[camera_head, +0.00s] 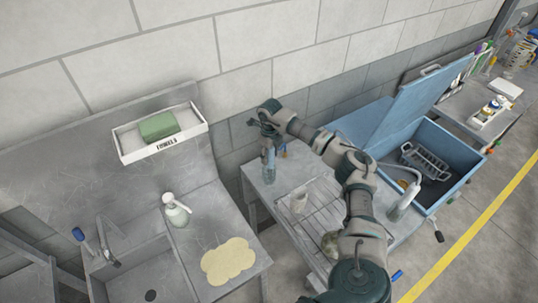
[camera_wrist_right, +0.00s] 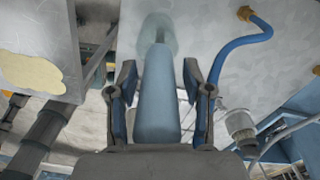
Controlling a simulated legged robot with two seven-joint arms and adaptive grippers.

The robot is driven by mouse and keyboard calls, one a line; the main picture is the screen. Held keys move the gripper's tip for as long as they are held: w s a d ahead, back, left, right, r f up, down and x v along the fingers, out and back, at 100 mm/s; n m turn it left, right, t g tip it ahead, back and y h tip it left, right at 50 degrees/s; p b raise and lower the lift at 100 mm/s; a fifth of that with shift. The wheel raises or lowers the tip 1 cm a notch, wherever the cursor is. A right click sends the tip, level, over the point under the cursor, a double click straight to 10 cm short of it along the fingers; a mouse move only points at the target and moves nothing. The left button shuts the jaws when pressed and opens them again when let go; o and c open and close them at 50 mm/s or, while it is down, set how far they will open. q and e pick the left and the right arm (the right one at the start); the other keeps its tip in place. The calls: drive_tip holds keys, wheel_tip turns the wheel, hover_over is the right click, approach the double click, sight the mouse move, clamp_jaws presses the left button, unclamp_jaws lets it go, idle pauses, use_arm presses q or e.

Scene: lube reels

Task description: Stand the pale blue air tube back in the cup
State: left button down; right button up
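The pale blue air tube (camera_head: 269,164) stands roughly upright near the back left of the metal table. In the right wrist view the tube (camera_wrist_right: 158,95) runs away from the palm, its narrow far end over or in a clear, pale green cup (camera_wrist_right: 158,32); I cannot tell how deep it sits. My right gripper (camera_head: 270,126) is above the tube in the head view. In the right wrist view its fingers (camera_wrist_right: 160,80) are on both sides of the tube, with narrow gaps on each side, so it looks open. My left gripper is not in view.
A blue hose (camera_wrist_right: 245,40) lies nearby. A blue open-lidded tub (camera_head: 450,150) is to the right. A sink counter with a soap bottle (camera_head: 176,212) is to the left.

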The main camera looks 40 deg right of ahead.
wheel_tip(320, 180, up, 12)
drive_tip(key=shift+w+d+f, duration=0.1)
drive_tip(key=shift+d, duration=0.05)
idle(0.6)
idle(0.5)
